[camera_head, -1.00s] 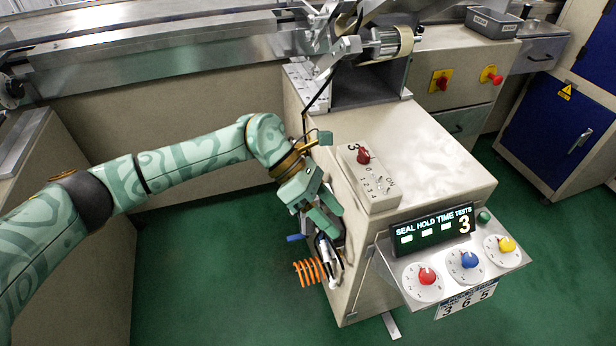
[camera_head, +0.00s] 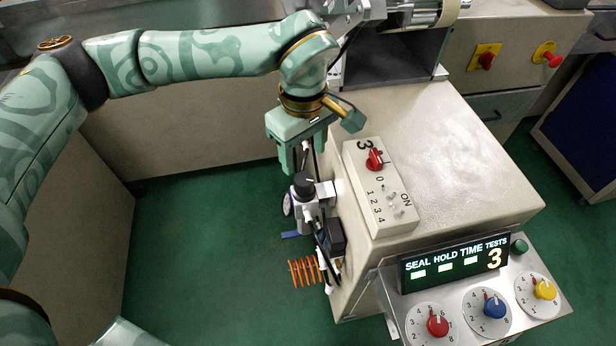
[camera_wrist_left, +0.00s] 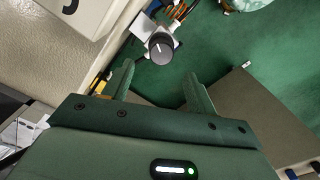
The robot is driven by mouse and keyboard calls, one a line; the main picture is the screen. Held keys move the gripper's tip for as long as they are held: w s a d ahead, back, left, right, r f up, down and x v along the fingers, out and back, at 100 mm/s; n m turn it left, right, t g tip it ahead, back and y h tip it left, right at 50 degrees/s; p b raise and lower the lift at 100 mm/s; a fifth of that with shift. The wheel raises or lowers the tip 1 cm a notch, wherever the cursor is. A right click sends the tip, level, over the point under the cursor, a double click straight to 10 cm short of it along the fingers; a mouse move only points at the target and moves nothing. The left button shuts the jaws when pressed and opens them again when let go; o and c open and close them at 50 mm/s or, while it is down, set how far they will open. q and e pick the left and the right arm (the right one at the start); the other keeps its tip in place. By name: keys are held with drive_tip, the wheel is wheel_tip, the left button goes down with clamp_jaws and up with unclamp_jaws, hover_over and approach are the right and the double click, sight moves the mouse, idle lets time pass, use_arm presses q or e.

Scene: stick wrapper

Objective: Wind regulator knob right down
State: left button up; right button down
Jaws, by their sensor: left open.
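The regulator knob (camera_head: 305,184) is a dark round cap on top of a white regulator body (camera_head: 312,208), mounted on the side of the beige machine. In the left wrist view the knob (camera_wrist_left: 161,46) shows a white pointer mark and lies just beyond the fingertips. My left gripper (camera_head: 304,168) points down above the knob, with its fingers apart and nothing between them. The left wrist view also shows the two open fingers (camera_wrist_left: 158,80) with the knob ahead, between their lines; contact is not visible. My right gripper is not in view.
A switch box with a red knob (camera_head: 376,159) sits on the machine top beside the gripper. Below the regulator hangs an orange coiled hose (camera_head: 304,270). A panel with a display (camera_head: 453,263) and coloured dials stands at the front right. Green floor lies left of the regulator.

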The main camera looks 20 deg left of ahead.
sight(304, 179)
use_arm(q)
wheel_tip(304, 179, down, 7)
drive_tip(key=b, duration=0.2)
drive_tip(key=shift+s+f+b, duration=0.15)
drive_tip(key=shift+b, duration=0.2)
drive_tip(key=shift+f, duration=0.4)
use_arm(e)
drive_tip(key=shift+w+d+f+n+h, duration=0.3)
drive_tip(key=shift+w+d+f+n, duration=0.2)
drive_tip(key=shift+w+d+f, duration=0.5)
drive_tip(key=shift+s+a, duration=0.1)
use_arm(q)
drive_tip(key=c, duration=1)
